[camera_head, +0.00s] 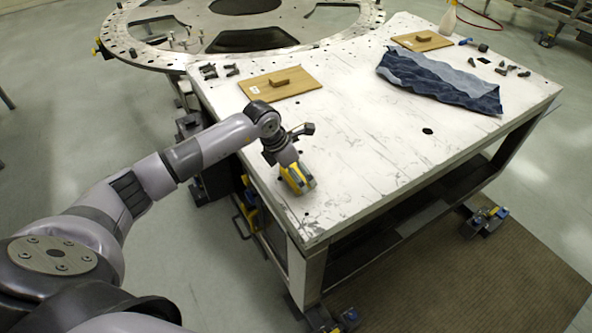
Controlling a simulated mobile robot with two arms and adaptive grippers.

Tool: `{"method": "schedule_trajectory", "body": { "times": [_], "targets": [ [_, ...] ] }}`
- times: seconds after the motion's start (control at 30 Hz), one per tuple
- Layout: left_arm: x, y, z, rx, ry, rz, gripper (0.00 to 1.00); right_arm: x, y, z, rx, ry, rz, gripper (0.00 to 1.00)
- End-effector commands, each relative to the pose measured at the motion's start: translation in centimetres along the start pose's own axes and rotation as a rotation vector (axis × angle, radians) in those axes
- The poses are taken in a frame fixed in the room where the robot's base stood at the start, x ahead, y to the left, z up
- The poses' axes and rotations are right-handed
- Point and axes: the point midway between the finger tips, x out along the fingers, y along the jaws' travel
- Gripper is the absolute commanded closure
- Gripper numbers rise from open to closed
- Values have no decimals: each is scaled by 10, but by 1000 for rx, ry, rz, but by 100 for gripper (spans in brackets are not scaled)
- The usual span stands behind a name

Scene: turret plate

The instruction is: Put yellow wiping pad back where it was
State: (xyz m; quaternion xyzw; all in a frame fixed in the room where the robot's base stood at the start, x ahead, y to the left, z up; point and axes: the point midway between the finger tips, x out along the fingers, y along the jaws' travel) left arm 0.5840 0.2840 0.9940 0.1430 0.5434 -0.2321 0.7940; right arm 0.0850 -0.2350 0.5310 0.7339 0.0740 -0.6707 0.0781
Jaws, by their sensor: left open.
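The yellow wiping pad (299,179) is at the near left part of the white worktable (372,150), close to its left edge. It shows yellow with dark grey parts. My left gripper (290,166) is directly at the pad and partly covers it from above. The gripper is open; I cannot tell whether its fingers touch the pad. The pad appears to rest on the tabletop. My right gripper is out of view.
A wooden board with a handle (290,88) lies left on the table, and another (422,42) lies at the back. A blue cloth (440,82) lies to the right. Small dark parts (502,70) and a spray bottle (448,20) are at the back. The front middle is clear.

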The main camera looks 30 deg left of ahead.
Motion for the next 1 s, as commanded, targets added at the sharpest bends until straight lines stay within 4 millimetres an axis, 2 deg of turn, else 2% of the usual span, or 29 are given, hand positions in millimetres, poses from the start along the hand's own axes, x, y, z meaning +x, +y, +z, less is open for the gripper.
{"method": "schedule_trajectory", "body": {
  "times": [0.13, 0.27, 0.5, 0.7, 0.83, 1.0],
  "targets": [
    [-3, 0, 1, 0, 0, 1, 0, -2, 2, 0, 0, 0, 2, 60],
    [-16, 2, 0, 3, -3, 4, 0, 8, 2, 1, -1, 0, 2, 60],
    [-66, 2, 0, 3, -3, 6, 0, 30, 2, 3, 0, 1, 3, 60],
    [-103, 1, 0, 1, -3, 3, 0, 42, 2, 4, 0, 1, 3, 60],
    [-116, 0, 0, 0, -2, 1, 0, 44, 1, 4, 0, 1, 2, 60],
    [-122, 0, 0, 0, 0, 1, 0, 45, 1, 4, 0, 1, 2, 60]
  ]
}}
